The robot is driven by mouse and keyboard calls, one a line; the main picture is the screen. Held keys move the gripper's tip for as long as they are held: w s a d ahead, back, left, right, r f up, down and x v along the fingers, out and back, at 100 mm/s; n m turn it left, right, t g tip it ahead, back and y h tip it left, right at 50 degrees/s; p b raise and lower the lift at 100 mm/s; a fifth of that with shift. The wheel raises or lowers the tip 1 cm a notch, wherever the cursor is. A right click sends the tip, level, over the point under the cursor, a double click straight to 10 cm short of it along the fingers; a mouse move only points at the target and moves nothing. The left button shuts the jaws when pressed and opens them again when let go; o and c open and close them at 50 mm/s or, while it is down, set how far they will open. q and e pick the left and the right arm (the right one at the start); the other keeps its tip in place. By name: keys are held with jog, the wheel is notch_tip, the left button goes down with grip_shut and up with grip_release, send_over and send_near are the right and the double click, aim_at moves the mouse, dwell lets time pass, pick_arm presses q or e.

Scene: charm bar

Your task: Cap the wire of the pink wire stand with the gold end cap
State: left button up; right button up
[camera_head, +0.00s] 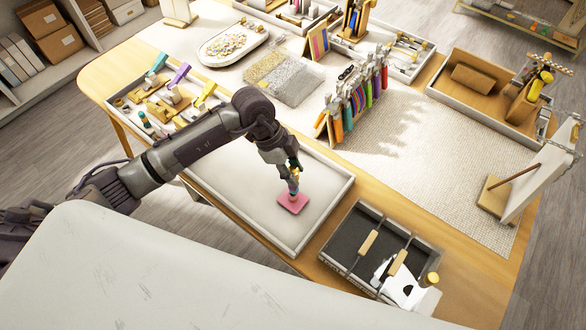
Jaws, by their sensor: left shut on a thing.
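The pink wire stand (292,203) sits upright on the pale floor of the large shallow tray (330,199), near its right part. Its wire carries beads, with a teal one (293,186) showing above the pink base. My left gripper (295,172) points down right over the stand, at the top of its wire. It is shut on a small gold piece, which appears to be the gold end cap. The fingers hide the wire's tip, so I cannot tell whether the cap touches it. My right gripper is not in view.
A dark tray (349,222) with wooden-handled tools stands right of the large tray. A rack of coloured pliers (357,100) stands behind it. A tray of colourful tools (118,103) lies to the left. The mat (440,150) on the right has free room.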

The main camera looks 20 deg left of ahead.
pick_arm(q)
jog(key=shift+f, duration=0.25)
dwell(0.4)
jog(key=shift+f, duration=0.45)
dwell(0.8)
jog(key=o, duration=1.1)
jog(key=shift+r, duration=0.15)
jog(key=v, duration=1.1)
jog(key=shift+a+r, duration=0.25)
jog(key=shift+r, duration=0.05)
